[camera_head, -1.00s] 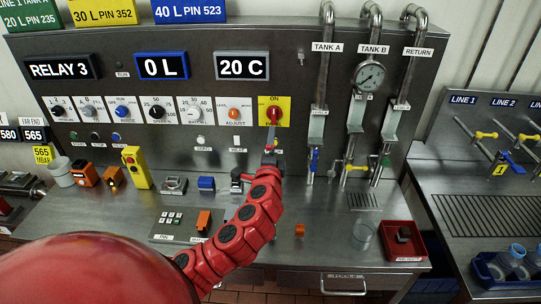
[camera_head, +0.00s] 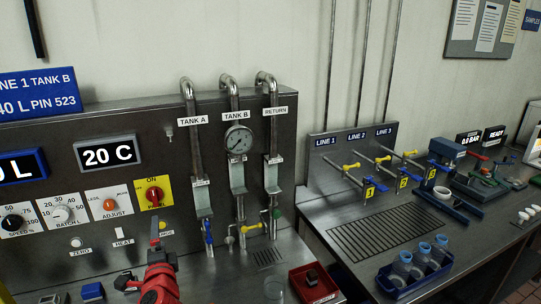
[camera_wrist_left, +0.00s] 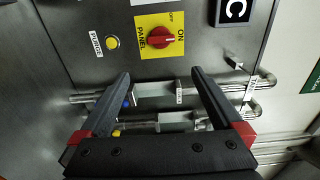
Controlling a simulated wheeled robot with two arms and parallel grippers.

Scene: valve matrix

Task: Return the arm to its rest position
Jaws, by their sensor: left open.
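My left arm (camera_head: 160,278) is red and reaches up from the bottom of the head view. Its left gripper (camera_head: 155,236) is just below the yellow panel plate with the red knob (camera_head: 154,195) in that view. In the left wrist view the two dark fingers of the gripper (camera_wrist_left: 160,76) stand wide apart with nothing held between them. The red knob (camera_wrist_left: 161,37) shows beyond the fingertips, apart from them. My right gripper is in neither view.
Pipes marked TANK A (camera_head: 194,140), TANK B and RETURN stand right of the gripper, with a gauge (camera_head: 238,139) and coloured valve handles. A red tray (camera_head: 315,283) lies on the bench. A second bench at right holds a blue crate (camera_head: 413,280) of bottles.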

